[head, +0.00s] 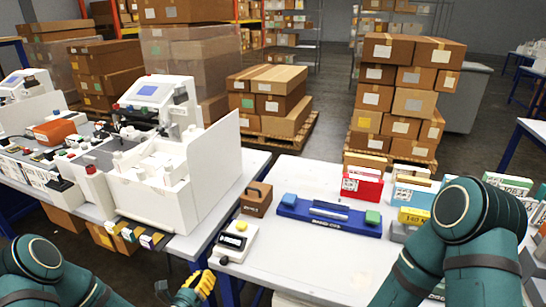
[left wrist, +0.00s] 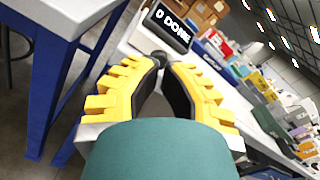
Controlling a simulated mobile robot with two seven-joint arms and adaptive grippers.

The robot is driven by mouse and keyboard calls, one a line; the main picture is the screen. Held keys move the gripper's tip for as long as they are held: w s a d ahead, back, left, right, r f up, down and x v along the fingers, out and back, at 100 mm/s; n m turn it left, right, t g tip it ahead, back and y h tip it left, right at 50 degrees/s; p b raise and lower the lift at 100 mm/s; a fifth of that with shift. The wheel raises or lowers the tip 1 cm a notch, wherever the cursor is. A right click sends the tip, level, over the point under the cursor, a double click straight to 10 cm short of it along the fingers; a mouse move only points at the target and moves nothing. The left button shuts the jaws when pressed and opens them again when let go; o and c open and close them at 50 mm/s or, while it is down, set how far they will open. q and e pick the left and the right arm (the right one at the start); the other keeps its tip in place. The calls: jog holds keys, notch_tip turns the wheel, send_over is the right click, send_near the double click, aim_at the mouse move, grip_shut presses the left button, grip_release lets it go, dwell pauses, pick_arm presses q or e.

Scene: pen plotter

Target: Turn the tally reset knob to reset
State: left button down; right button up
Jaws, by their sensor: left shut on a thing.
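The tally counter is a small white box (head: 236,243) near the table's left front corner, with a yellow button on top. Its dark display (left wrist: 170,25) reads "0 DONE" in the left wrist view. The dark round reset knob (head: 223,261) is on the box's near side, and it also shows between the fingertips in the left wrist view (left wrist: 160,58). My left gripper (head: 211,273), with yellow-backed fingers, is shut on the knob from the front left. The finger pads partly hide the knob. My right arm shows at the right, but its gripper is out of view.
A blue tray (head: 330,218) and a brown holder (head: 256,198) stand behind the counter. A red box (head: 362,186) and other coloured boxes are further right. The white plotter bench (head: 165,185) is at left, with a narrow gap to this table. The table's front middle is clear.

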pick_arm(q)
jog(key=b+x, duration=0.1)
jog(key=x, duration=0.4)
jog(key=shift+r, duration=0.1)
jog(key=shift+x, duration=1.05)
jog(key=shift+s, duration=0.1)
jog(key=shift+a+r+p, duration=0.15)
jog(key=shift+p, duration=0.2)
jog(key=p, duration=0.2)
send_near(224, 247)
jog(key=shift+s+a+r, duration=0.15)
jog(key=shift+s+r, duration=0.6)
jog(key=shift+s, duration=0.05)
